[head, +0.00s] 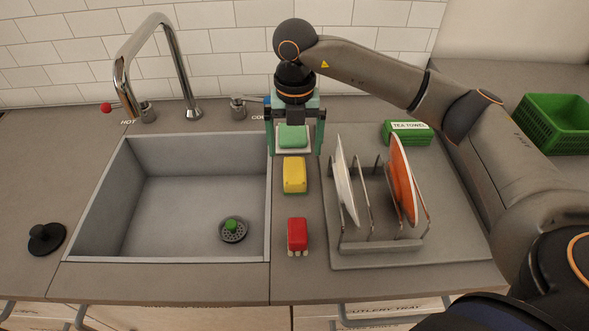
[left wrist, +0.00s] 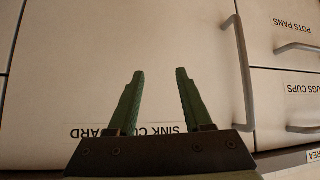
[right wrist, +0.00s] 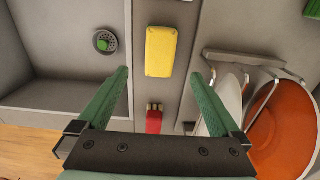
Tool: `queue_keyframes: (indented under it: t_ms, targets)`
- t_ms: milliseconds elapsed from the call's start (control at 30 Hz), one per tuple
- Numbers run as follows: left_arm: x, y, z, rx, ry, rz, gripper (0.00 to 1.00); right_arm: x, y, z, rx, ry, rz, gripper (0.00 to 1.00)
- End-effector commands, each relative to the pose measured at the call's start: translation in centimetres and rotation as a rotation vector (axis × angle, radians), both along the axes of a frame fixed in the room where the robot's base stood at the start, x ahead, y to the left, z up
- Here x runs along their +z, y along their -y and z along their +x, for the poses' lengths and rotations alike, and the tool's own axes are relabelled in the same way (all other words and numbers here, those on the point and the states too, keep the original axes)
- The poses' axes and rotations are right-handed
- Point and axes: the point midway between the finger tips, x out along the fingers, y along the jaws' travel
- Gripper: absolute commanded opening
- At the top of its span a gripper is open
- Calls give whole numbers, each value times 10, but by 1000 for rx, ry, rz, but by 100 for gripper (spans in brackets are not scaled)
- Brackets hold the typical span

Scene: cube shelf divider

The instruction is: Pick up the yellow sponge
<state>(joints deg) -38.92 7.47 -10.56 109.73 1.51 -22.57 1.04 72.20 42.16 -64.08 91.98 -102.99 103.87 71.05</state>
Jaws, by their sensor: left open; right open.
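The yellow sponge (head: 294,174) lies on the counter strip between the sink and the dish rack, with a green underside showing. In the right wrist view the yellow sponge (right wrist: 161,50) appears between and just beyond the fingertips. My right gripper (head: 295,153) is open and points down, just behind the sponge in the head view and apart from it. My left gripper (left wrist: 160,72) is open and empty before the cupboard doors, and is not in the head view.
A red brush-like object (head: 297,235) stands in front of the sponge. The sink (head: 120,250) with a strainer (head: 232,229) is on the left. The dish rack (head: 385,245) with upright plates is on the right. A green tea towel (head: 408,139) lies behind the rack.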

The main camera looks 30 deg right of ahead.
Motion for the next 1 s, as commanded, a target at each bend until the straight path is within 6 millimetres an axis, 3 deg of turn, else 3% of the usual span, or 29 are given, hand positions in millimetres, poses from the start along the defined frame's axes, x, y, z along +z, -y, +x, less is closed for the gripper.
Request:
queue_keyframes:
  t_ms: [100, 367, 633, 933, 1000]
  targets:
    - [3, 0, -1, 0, -3, 1, 50, -20, 0, -1, -1, -3, -1, 100]
    - [7, 0, -1, 0, -3, 1, 50, -42, 0, -1, 0, -3, -1, 100]
    - [15, 0, -1, 0, -3, 1, 50, -80, -1, -1, 0, -2, 0, 100]
    - [15, 0, -1, 0, -2, 0, 50, -88, -1, -1, 0, 0, 0, 100]
    - [15, 0, -1, 0, -2, 0, 50, -88, -1, -1, 0, 0, 0, 94]
